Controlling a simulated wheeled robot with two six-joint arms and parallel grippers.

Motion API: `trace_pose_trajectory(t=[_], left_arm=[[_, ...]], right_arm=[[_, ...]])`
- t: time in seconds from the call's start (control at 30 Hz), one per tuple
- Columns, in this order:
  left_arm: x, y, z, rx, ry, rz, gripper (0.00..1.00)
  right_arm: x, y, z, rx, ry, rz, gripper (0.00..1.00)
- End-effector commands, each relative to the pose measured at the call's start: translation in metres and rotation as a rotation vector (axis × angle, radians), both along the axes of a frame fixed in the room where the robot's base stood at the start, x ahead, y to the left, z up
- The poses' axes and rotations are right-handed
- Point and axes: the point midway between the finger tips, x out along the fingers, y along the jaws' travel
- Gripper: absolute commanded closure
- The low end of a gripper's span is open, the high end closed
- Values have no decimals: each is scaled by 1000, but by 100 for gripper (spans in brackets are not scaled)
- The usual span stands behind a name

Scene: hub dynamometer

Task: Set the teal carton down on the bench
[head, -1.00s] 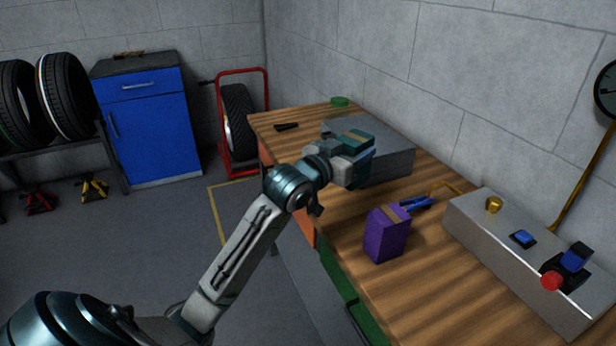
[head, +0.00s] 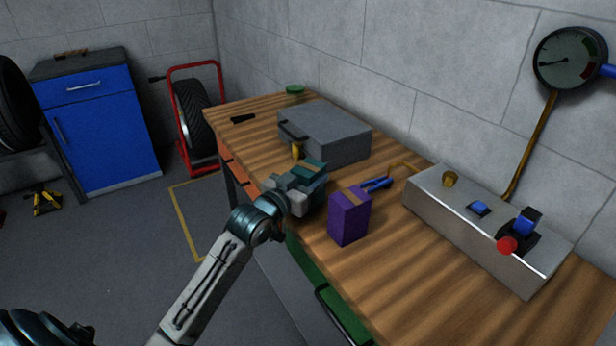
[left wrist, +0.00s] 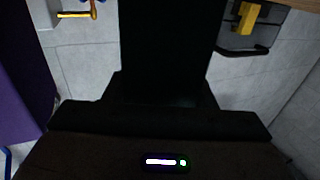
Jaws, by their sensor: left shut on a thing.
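The teal carton (head: 312,169), with a tan band on top, is held in my left gripper (head: 298,190). The gripper is shut on it, at the near edge of the wooden bench (head: 400,290), just left of the purple carton. The gripper hides part of the teal carton, and I cannot tell whether its underside touches the bench. In the left wrist view a dark block (left wrist: 165,50), very likely the carton in shadow, fills the middle. My right gripper is not in view.
A purple carton (head: 349,218) stands close to the right of the teal one, with blue-handled pliers (head: 376,184) behind it. A grey case (head: 325,130) with a handle lies behind. A metal control box (head: 480,230) with a red button stands at right. The bench front right is clear.

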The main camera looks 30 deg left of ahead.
Motion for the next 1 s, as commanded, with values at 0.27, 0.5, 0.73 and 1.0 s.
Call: trace_pose_trajectory(t=[0.27, 0.5, 0.73, 1.0], left_arm=[[0, 0, -3, 0, 0, 0, 32], [0, 0, -3, 0, 0, 0, 27], [-10, 2, -1, 3, 2, 0, 27], [-63, 9, -1, 9, 4, -3, 27]], right_arm=[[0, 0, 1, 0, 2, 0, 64], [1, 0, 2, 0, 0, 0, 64], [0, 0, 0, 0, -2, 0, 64], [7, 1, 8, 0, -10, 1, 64]])
